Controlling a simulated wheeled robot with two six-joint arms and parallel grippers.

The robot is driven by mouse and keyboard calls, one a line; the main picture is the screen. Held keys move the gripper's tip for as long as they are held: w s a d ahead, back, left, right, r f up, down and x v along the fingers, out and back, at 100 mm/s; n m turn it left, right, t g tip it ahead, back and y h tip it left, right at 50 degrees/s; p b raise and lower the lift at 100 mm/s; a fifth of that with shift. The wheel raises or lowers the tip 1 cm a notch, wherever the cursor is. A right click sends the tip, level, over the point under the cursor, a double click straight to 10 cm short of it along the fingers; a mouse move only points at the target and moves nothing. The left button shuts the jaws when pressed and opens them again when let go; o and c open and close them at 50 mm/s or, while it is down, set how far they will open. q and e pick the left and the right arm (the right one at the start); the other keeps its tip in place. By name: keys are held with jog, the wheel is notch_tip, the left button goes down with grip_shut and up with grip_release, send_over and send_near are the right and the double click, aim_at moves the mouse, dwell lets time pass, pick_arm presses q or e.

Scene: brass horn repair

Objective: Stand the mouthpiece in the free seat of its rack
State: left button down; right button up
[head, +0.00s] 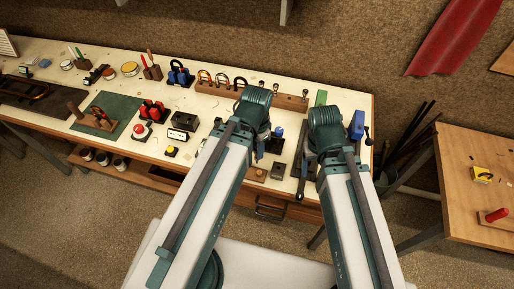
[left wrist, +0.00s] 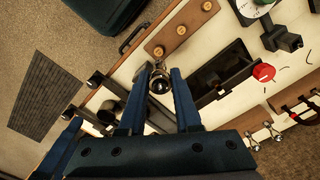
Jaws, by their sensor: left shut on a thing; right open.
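My left gripper (head: 259,150) is over the right part of the workbench. In the left wrist view its two blue fingers (left wrist: 162,84) are closed on a small shiny silver mouthpiece (left wrist: 160,85), seen nearly end-on. A wooden strip (left wrist: 170,41) with three round brass-coloured spots lies just beyond the fingertips, apart from the mouthpiece in the picture. It may be the rack; I cannot tell whether the spots are seats. In the head view, part of a small wooden block (head: 257,174) shows beside my left arm. My right gripper (head: 316,157) is over the bench's right end, its fingers mostly hidden.
A black tray (left wrist: 222,70) lies beside the wooden strip. A long dark bar (head: 299,165) and a small dark block (head: 277,171) stand nearby. A wooden rail (head: 290,99) with curved pieces runs along the back. A second table (head: 470,175) stands at the right.

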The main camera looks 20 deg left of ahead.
pick_arm(q)
jog(key=shift+r+p, duration=1.45)
jog(key=shift+r, duration=0.15)
jog(key=shift+w, duration=0.1)
